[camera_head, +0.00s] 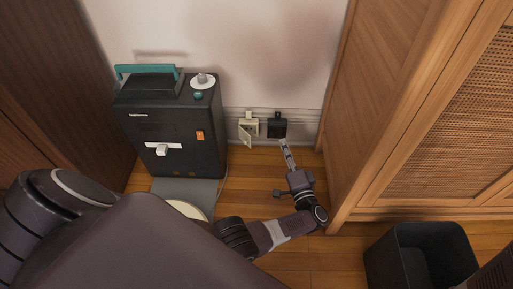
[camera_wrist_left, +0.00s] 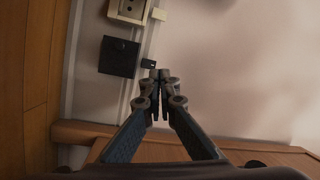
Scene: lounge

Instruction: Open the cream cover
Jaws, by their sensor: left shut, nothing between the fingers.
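The cream cover (camera_head: 245,137) is on a small cream wall box low on the wall. It stands swung out at an angle from the box. In the left wrist view the cream box (camera_wrist_left: 127,10) is cut off at the top edge, with its inside showing and the cover (camera_wrist_left: 159,14) seen nearly edge-on. My left gripper (camera_head: 284,143) is shut and empty. Its fingertips (camera_wrist_left: 154,76) are just below and in front of the black box, right of the cream one and apart from the cream cover. My right gripper is out of view.
A black wall box (camera_head: 277,128) with its cover closed sits right of the cream one. A black machine with a teal handle (camera_head: 168,118) stands to the left. A wooden cabinet (camera_head: 375,120) closes off the right. A dark bin (camera_head: 420,258) stands at lower right.

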